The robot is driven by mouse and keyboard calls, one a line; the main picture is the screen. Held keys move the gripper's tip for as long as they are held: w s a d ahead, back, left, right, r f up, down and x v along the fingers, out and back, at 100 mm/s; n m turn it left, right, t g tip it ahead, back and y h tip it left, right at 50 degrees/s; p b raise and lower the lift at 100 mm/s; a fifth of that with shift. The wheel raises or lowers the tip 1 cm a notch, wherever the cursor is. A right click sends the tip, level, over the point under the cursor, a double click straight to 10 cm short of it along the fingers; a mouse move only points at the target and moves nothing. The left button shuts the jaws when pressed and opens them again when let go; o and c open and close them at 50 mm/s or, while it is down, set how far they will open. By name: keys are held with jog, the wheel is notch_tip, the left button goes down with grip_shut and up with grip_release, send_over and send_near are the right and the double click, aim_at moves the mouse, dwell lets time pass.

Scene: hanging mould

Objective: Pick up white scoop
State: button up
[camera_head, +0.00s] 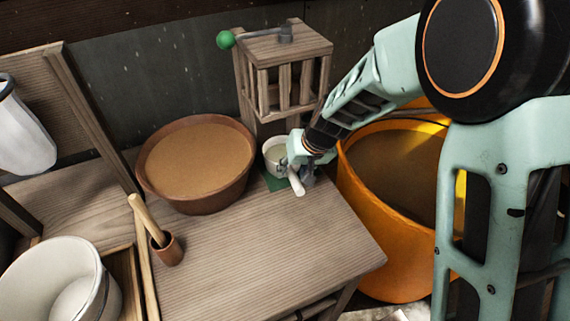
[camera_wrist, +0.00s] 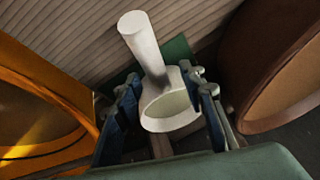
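The white scoop (camera_head: 275,152) stands on a small green mat (camera_head: 276,184) near the back right of the wooden table. Its thick handle (camera_head: 296,185) points toward the front of the table. In the wrist view the scoop (camera_wrist: 170,113) lies between my two fingers, with its bowl toward me and its handle (camera_wrist: 141,42) pointing up and left. My gripper (camera_wrist: 168,100) is open around the scoop. The right finger is very close to the bowl; I cannot tell whether it touches. In the head view my gripper (camera_head: 297,172) partly hides the scoop.
A brown bowl (camera_head: 200,160) with tan contents stands just left of the scoop. A large orange bucket (camera_head: 372,235) stands to the right, under my arm. A wooden cage-like stand (camera_head: 287,75) rises behind. A small brown cup (camera_head: 167,250) holds a wooden pestle. The front tabletop is clear.

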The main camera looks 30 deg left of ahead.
aim_at(292, 171)
jog(key=shift+x, duration=1.6)
jog(key=shift+w, duration=0.2)
jog(key=shift+r, duration=0.15)
grip_shut()
